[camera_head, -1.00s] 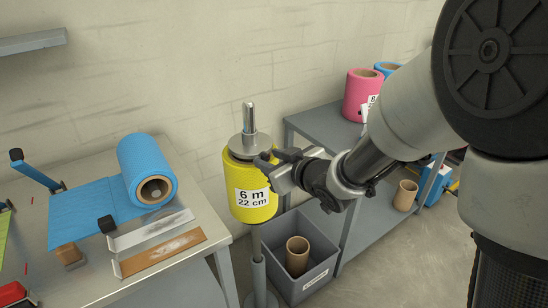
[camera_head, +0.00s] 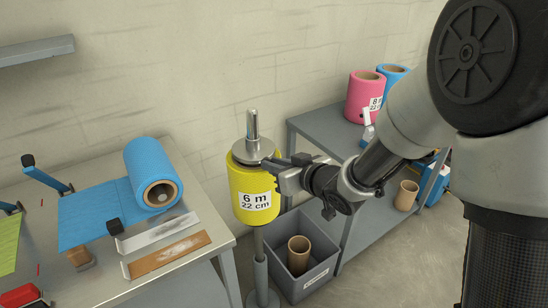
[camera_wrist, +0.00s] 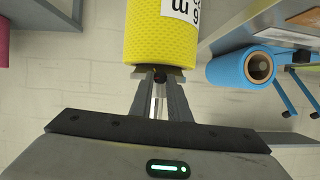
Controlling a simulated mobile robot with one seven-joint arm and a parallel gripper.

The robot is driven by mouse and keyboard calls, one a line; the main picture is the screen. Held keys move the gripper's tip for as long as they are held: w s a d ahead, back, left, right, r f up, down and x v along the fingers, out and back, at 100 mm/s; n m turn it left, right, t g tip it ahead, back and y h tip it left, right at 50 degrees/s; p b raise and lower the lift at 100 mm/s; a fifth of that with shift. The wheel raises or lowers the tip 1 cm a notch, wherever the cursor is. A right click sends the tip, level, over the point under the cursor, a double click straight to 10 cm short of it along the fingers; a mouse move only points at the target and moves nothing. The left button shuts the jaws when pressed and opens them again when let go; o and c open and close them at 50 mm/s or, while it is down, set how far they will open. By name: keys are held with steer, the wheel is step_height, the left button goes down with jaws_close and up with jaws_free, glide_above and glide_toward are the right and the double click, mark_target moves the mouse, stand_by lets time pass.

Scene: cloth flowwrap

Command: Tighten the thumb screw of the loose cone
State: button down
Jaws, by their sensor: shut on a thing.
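The yellow roll (camera_head: 250,185), labelled 6 m 22 cm, stands upright on a vertical spindle (camera_head: 252,124). A grey metal cone with a flat disc (camera_head: 253,149) sits on its top end. My gripper (camera_head: 277,164) comes in from the right at the cone, just above the roll's top edge. In the wrist view my fingertips (camera_wrist: 159,77) are close together around a small dark thumb screw (camera_wrist: 159,74) at the end of the yellow roll (camera_wrist: 160,35). The bright spindle shows behind the fingers. The head view hides the screw behind my fingers.
A table (camera_head: 215,215) at left carries a blue roll (camera_head: 153,175) with its sheet pulled out. A grey bin (camera_head: 318,270) with a cardboard core (camera_head: 299,255) stands below right. A grey shelf (camera_head: 318,130) behind holds a pink roll (camera_head: 364,97) and a blue one.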

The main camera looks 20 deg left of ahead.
steer(key=shift+w+d+f+m+g+y+p, duration=0.15)
steer(key=shift+m+g+y+p, duration=0.5)
steer(key=shift+m+p, duration=1)
steer(key=shift+w+d+f+m+g+y+p, duration=0.1)
steer(key=shift+w+m+g+y+p, duration=0.2)
steer(key=shift+m+y+p, duration=1)
steer(key=shift+w+d+f+m+g+y+p, duration=0.15)
steer(key=shift+m+g+y+p, duration=0.3)
steer(key=shift+m+p, duration=1.5)
steer(key=shift+s+n+p, duration=0.15)
steer(key=shift+n+p, duration=0.15)
steer(key=shift+p, duration=0.1)
steer(key=c, duration=1.7)
jaws_free()
steer(key=shift+o, duration=0.2)
steer(key=v, duration=1.7)
steer(key=shift+d+r, duration=0.15)
steer(key=shift+d, duration=0.05)
